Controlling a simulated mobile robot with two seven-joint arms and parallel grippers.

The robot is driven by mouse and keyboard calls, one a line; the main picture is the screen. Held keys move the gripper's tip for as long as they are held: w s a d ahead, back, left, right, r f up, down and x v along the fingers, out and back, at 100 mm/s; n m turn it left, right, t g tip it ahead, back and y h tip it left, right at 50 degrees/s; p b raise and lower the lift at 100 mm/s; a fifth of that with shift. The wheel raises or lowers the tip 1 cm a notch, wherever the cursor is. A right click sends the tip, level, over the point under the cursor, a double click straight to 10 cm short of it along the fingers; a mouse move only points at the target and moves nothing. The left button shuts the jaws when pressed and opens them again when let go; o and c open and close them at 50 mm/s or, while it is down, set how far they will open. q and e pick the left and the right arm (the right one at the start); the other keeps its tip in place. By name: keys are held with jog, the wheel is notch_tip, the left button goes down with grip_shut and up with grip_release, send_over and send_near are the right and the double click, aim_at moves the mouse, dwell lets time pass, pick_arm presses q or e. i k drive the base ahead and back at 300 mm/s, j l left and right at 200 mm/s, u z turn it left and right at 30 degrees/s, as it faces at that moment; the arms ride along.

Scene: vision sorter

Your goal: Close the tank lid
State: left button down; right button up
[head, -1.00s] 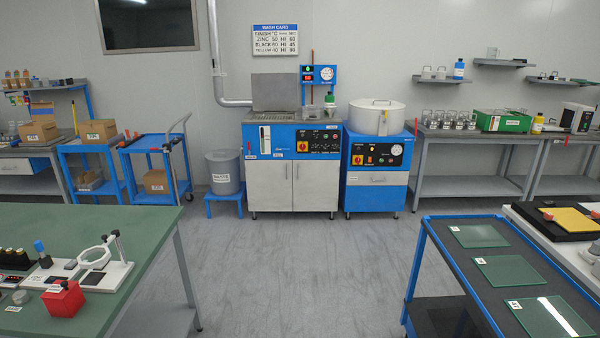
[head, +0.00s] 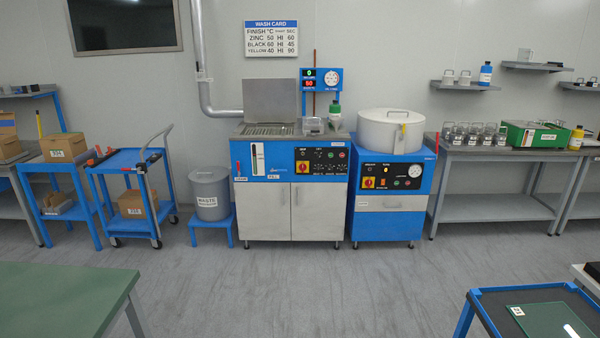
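The wash tank is a blue and white cabinet (head: 291,190) against the back wall. Its grey lid (head: 271,98) stands upright at the back left of the top, so the tank is open. A mesh-like surface (head: 267,130) shows in the opening in front of the lid. Neither of my grippers is in the head view.
A blue machine with a round white drum (head: 390,131) stands right of the tank. A grey waste bin (head: 210,193) and a blue cart (head: 130,170) are to the left. A green table (head: 60,300) and a blue-framed trolley (head: 480,298) flank clear floor (head: 300,290).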

aim_at(265, 100)
jog(key=i, duration=2.85)
jog(key=i+z, duration=0.2)
jog(key=i, duration=0.4)
jog(key=i+j+z, duration=0.2)
jog(key=i, duration=0.35)
